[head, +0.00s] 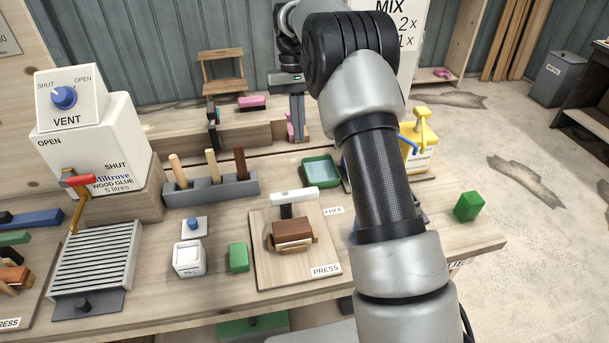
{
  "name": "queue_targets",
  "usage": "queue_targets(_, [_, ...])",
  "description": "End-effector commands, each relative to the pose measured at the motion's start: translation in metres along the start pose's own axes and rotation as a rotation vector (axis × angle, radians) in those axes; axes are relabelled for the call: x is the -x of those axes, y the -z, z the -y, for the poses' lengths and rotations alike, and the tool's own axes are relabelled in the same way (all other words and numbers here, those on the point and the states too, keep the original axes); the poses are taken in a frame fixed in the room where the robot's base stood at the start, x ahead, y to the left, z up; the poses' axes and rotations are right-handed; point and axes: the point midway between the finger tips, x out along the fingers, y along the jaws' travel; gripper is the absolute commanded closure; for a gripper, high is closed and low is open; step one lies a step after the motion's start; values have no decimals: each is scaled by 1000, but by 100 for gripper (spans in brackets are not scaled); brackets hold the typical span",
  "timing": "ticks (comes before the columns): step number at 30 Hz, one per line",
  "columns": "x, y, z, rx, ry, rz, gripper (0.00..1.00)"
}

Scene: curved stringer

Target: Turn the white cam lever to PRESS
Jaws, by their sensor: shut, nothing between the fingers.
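The cam lever has a white bar handle (294,196) on a short dark arm. It sits at the far side of a pale wooden board (268,268), near the FREE label (333,211). The PRESS label (326,270) is at the board's near right edge. A brown block (292,232) with lighter wood pieces around it sits just in front of the lever. My gripper (297,132) is beyond the board, near the back of the bench, clear of the lever. It is shut and empty; its fingertips are hard to make out against the things behind.
A holder (212,190) with several wooden handles stands behind left. A white FILL pot (188,258) and green block (238,257) are left of the board. A green tray (321,171) lies behind right. My arm covers the bench right of the board.

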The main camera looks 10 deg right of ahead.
Motion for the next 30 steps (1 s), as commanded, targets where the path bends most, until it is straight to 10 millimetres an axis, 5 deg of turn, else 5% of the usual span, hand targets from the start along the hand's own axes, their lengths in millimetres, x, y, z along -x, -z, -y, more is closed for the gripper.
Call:
queue_targets(17, [-16,5,0,0,0,14,100])
queue_targets(30, [-102,3,0,0,0,16,100])
